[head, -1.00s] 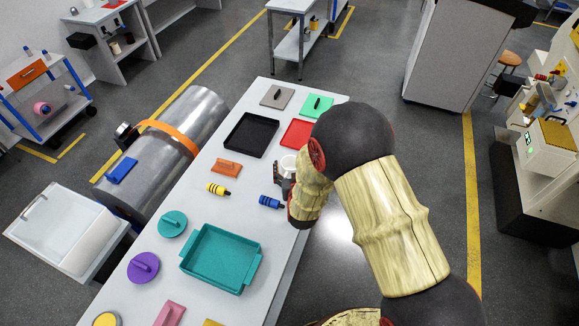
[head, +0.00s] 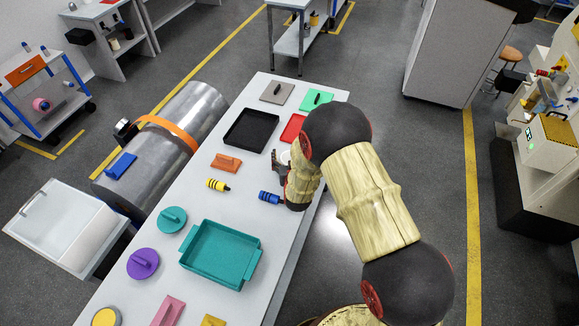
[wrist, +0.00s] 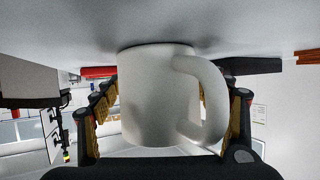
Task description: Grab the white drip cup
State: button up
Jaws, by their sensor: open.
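The white drip cup (wrist: 158,95) fills the middle of the wrist view, with its handle on the right side. That view shows the table surface at the top, so the cup appears upside down there. My gripper (wrist: 170,100) is open, with one finger on each side of the cup; the right finger is partly hidden behind the handle. I cannot tell whether either finger touches it. In the head view the cup (head: 284,157) is a small white patch on the table, mostly hidden by my gripper (head: 277,162) and arm.
On the white table (head: 190,200), a black tray (head: 250,131) and a red plate (head: 292,128) lie beyond the cup. An orange block (head: 226,163), a blue ribbed piece (head: 268,197) and a yellow one (head: 217,185) lie nearby. A teal tray (head: 220,256) is nearer.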

jog(key=shift+c, duration=0.6)
jog(key=c, duration=1.3)
